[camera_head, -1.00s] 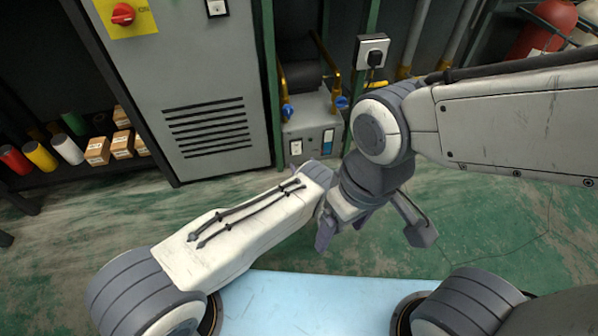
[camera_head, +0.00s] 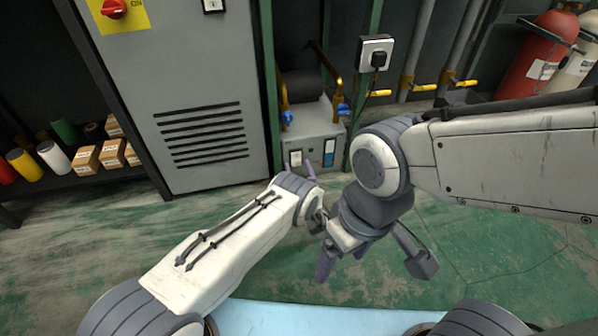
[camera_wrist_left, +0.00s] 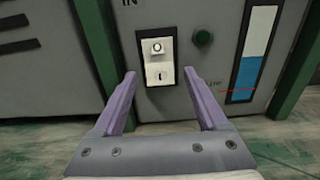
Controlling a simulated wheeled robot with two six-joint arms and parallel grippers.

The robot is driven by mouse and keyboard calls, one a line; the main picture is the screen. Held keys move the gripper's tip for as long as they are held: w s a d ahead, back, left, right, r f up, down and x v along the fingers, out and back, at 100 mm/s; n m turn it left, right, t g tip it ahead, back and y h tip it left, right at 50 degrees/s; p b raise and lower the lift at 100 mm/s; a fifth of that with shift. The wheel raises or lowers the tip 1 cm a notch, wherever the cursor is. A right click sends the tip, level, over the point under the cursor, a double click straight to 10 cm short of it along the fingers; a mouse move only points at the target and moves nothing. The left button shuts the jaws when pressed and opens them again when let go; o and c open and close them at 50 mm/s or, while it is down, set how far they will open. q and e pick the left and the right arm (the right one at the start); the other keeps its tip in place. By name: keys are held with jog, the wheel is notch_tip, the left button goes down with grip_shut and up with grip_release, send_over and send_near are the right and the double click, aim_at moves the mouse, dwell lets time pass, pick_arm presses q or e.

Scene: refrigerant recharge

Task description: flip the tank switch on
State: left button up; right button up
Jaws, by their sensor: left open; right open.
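The tank unit is a grey box (camera_head: 312,137) with blue knobs, low on the floor beside the cabinet. Its white switch (camera_head: 295,158) is on the front face. In the left wrist view the switch (camera_wrist_left: 160,62) has a round mark at its top and a dark mark lower down; I cannot tell its position. My left gripper (camera_wrist_left: 160,76) is open and empty, its purple fingers on either side of the switch and pointing at the panel. In the head view the left gripper (camera_head: 319,168) is partly hidden by its wrist. My right gripper (camera_head: 370,264) is open and empty over the floor.
A grey cabinet (camera_head: 200,90) stands left, a black plug in a wall socket (camera_head: 376,55) right. The right arm is close to the left wrist.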

pick_arm(q)
jog(key=shift+c, duration=0.3)
grip_shut()
jog(key=shift+w+f+t+b, duration=0.1)
jog(key=shift+f+t+b, duration=0.3)
jog(key=shift+b, duration=0.75)
jog(key=shift+r, duration=0.2)
jog(key=shift+o, duration=0.3)
grip_release()
